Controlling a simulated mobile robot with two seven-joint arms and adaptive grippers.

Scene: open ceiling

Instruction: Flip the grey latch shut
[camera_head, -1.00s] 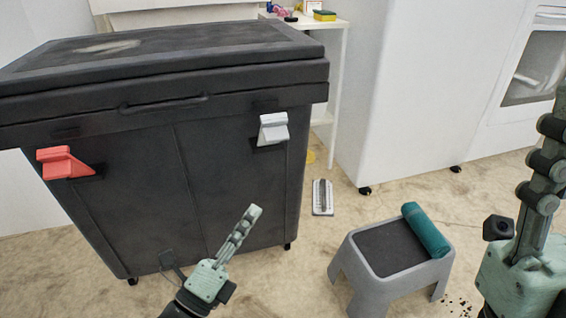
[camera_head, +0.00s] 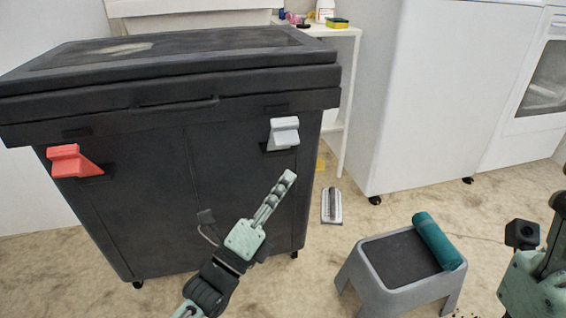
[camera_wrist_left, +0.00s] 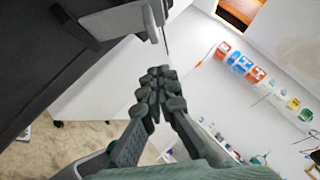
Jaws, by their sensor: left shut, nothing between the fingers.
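The grey latch (camera_head: 284,133) sits at the upper right of the front of a black lidded bin (camera_head: 150,210). It sticks outward from the bin's face, below the lid. In the left wrist view the grey latch (camera_wrist_left: 115,20) is at the top, close ahead and left of the fingertips. My left gripper (camera_head: 288,178) is shut and empty, below the latch and apart from it. Its fingers also show together in the left wrist view (camera_wrist_left: 160,75). My right gripper (camera_head: 535,285) is partly in view at the right edge; its fingers are not clearly seen.
A red latch (camera_head: 70,162) is on the bin's left. A grey step stool (camera_head: 365,275) with a teal roll (camera_head: 437,241) stands at the lower right. A grater-like tool (camera_head: 331,205) lies on the floor. A white cabinet (camera_head: 430,90) and shelf (camera_head: 345,90) are behind.

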